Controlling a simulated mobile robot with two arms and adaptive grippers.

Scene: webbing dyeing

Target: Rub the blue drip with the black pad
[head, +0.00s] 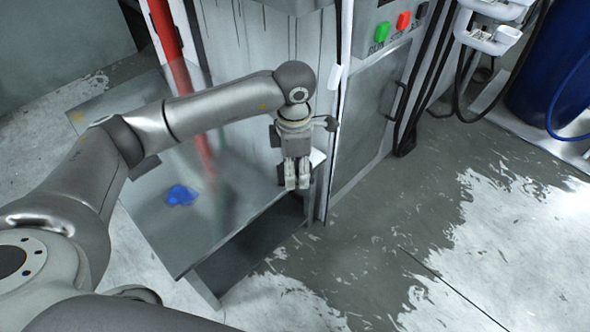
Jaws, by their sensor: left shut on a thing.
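The blue drip (181,195) is a small, bright blue irregular patch on the grey metal table top (160,220), left of my left gripper. My left gripper (297,186) points down near the right edge of the table top, clear of the blue drip. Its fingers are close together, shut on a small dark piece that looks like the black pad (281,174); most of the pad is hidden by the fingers. My right gripper is not in view.
A grey machine cabinet (365,125) with green and red buttons stands just right of the table. A red upright pipe (168,35) is at the table's back. A blue drum (550,75) stands at far right. The wet floor (430,230) at front right is clear.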

